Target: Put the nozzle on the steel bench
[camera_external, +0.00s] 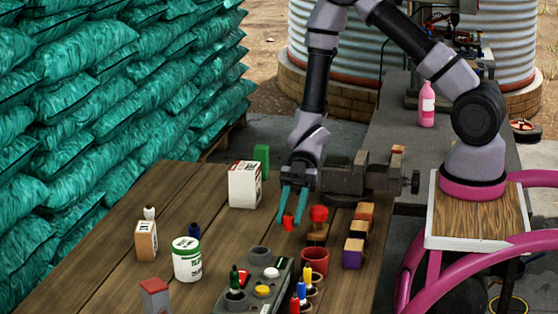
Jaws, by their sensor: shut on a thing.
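The steel bench (392,128) is the long grey surface behind and to the right, beyond the vise. A pink bottle (427,105) stands on it.
A grey vise (345,180) and a red-topped block (318,222) are close right of my gripper. A white carton (245,185) and green box (261,160) stand left. A red cup (315,262) and grey tray (262,282) are in front. The bench left of the bottle looks clear.

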